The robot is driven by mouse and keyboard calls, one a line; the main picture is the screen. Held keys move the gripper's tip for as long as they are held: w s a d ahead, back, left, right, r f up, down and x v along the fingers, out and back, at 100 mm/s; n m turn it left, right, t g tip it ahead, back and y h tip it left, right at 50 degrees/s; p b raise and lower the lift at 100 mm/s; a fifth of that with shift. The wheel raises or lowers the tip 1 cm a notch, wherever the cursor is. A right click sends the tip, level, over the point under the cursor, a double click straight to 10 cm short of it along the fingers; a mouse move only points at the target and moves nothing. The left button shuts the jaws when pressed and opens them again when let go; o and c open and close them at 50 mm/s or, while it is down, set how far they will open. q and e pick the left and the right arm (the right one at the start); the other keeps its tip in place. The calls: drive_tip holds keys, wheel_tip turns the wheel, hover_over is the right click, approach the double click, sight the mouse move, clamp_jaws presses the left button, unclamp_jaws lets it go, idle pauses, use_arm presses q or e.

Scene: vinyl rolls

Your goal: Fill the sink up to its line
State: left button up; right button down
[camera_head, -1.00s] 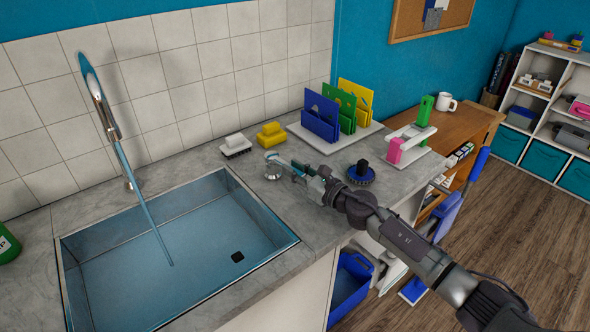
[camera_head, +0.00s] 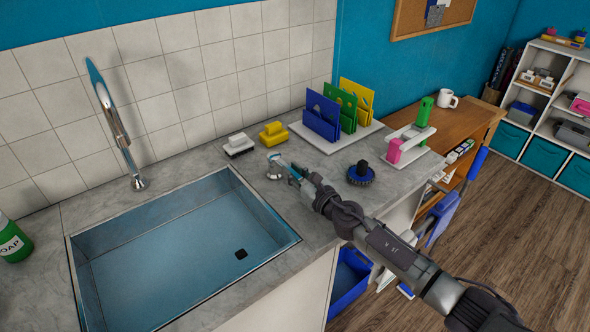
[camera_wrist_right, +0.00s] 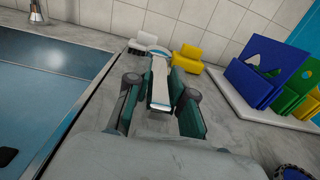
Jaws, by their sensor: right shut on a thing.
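The sink (camera_head: 160,211) is a metal basin set in the grey counter, bluish inside, with a dark square spot (camera_head: 240,254) near its right end. I cannot make out a fill line or the water's level. The tall metal tap (camera_head: 118,130) stands behind the sink; no stream falls from it. A metal tap handle (camera_head: 274,171) stands on the counter right of the sink. My right gripper (camera_head: 293,175) is shut on the handle's pale lever, which shows between the fingers in the right wrist view (camera_wrist_right: 160,86). My left gripper is not in view.
A white brush (camera_head: 238,145) and a yellow one (camera_head: 272,134) lie behind the handle. A round blue brush (camera_head: 361,173) and a tray (camera_head: 322,143) with coloured boards stand right. A green soap bottle (camera_head: 13,243) stands left.

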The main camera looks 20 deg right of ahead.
drive_tip(key=c, duration=1)
unclamp_jaws()
drive_tip(key=shift+a, duration=0.1)
drive_tip(key=v, duration=1.2)
drive_tip(key=shift+s+f, duration=0.1)
